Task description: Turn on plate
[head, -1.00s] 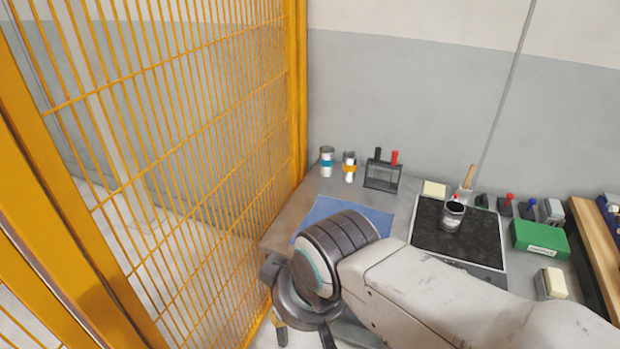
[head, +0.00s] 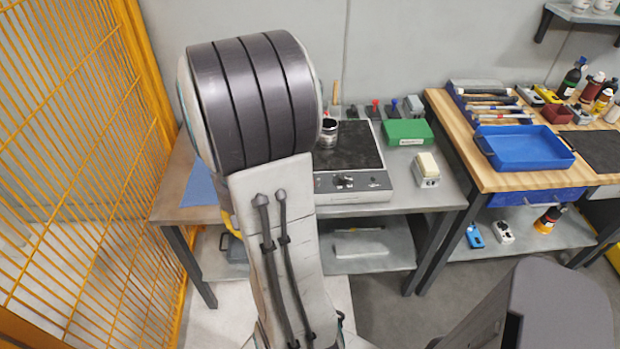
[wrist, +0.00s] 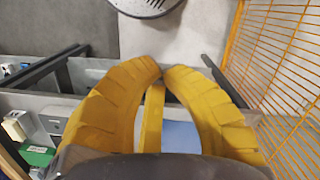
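I cannot tell the knob's setting. My gripper (wrist: 162,70) has yellow fingers with tips nearly meeting and nothing seen between them. In the head view only a bit of yellow (head: 231,248) shows beside my arm, near the bench's front edge, left of the plate.
A blue mat (head: 199,186) lies on the bench at left, beside the yellow mesh fence (head: 70,150). A green box (head: 408,131) and a white-topped block (head: 427,168) sit right of the plate. A wooden workbench with a blue tray (head: 523,147) stands further right.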

